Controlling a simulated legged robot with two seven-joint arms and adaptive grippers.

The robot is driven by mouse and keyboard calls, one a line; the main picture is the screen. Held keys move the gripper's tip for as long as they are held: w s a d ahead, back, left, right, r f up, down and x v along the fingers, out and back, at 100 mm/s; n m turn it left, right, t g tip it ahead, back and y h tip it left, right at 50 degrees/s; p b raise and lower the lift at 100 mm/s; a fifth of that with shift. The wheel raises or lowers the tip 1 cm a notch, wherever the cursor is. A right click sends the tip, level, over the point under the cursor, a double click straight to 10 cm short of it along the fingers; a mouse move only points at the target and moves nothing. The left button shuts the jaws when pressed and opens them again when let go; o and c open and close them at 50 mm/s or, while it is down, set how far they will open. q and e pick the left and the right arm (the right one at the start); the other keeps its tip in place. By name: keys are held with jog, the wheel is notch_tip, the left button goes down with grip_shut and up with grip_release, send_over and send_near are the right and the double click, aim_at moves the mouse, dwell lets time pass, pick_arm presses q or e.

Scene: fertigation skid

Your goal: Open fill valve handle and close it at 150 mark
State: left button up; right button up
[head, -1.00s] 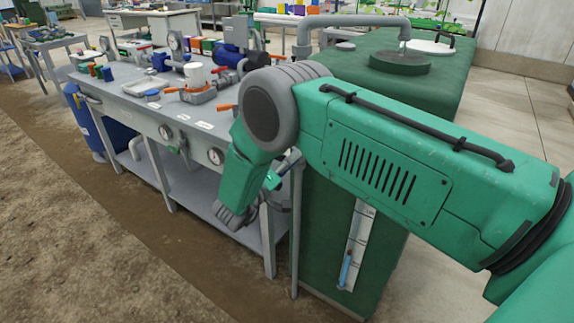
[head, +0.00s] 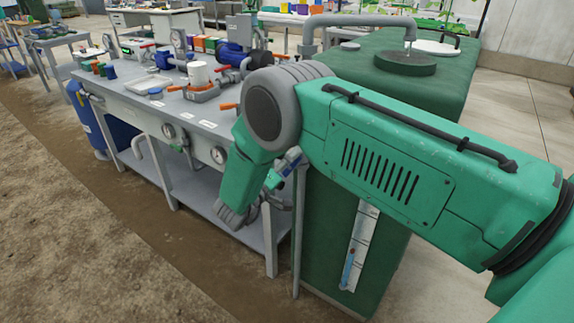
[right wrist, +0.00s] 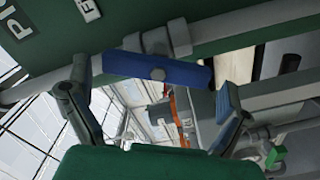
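The blue fill valve handle (right wrist: 160,73) lies crosswise between the fingertips of my right gripper (right wrist: 154,76) in the right wrist view. The fingers are spread near its two ends, with no clear grip on it. The handle sits on a grey valve body on a pipe (right wrist: 160,38). In the head view my right arm hides most of the valve; a small blue and grey part (head: 289,158) shows beside it. The dark green tank (head: 335,225) has a white level gauge (head: 360,238) with a blue column low in it; the marks are too small to read. My left gripper is out of view.
A grey skid table (head: 145,110) with pumps, orange handles and round gauges stands left of my arm. A grey fill pipe (head: 360,20) arches over the tank, with a thin pale line below its spout. Bare soil lies open at front left.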

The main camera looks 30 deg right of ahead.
jog(key=v, duration=1.2)
jog(key=shift+w+f, duration=0.1)
